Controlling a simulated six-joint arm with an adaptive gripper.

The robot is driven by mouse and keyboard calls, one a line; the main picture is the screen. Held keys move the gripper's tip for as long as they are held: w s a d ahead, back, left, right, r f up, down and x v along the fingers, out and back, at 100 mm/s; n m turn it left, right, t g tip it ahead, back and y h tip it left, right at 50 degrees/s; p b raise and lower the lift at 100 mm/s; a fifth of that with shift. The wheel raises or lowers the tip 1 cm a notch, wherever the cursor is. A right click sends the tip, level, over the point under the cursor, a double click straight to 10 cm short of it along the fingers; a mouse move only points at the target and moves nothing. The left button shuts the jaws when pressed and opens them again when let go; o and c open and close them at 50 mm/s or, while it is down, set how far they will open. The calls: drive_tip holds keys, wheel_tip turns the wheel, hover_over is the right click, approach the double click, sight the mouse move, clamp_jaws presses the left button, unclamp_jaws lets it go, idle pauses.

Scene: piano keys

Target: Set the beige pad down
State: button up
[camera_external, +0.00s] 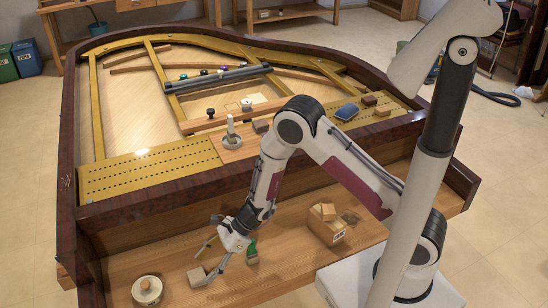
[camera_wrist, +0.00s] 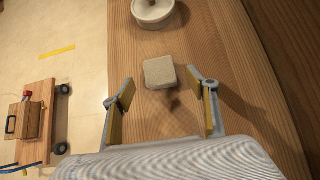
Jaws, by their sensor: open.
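The beige pad (camera_external: 197,277) is a small rounded block at the front of the wooden keybed. In the wrist view the pad (camera_wrist: 160,72) lies just beyond and between the fingertips, with a small dark shadow near it. My gripper (camera_wrist: 166,95) is open, its two yellow-lined fingers spread wide and apart from the pad. In the external view my gripper (camera_external: 209,262) reaches down beside the pad. I cannot tell for certain whether the pad rests fully flat on the wood.
A round cream container (camera_external: 147,290) stands left of the pad; it also shows in the wrist view (camera_wrist: 153,10). A green item (camera_external: 252,252) is close right of my gripper. A wooden box (camera_external: 326,228) stands farther right. The wood's front edge is near the pad.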

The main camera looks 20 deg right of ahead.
sight(196, 275)
idle(0.3)
drive_tip(key=shift+x, duration=2.6)
drive_tip(key=shift+a+r, duration=0.15)
drive_tip(key=c, duration=1.2)
drive_tip(key=shift+r, duration=0.15)
drive_tip(key=shift+r, duration=4.85)
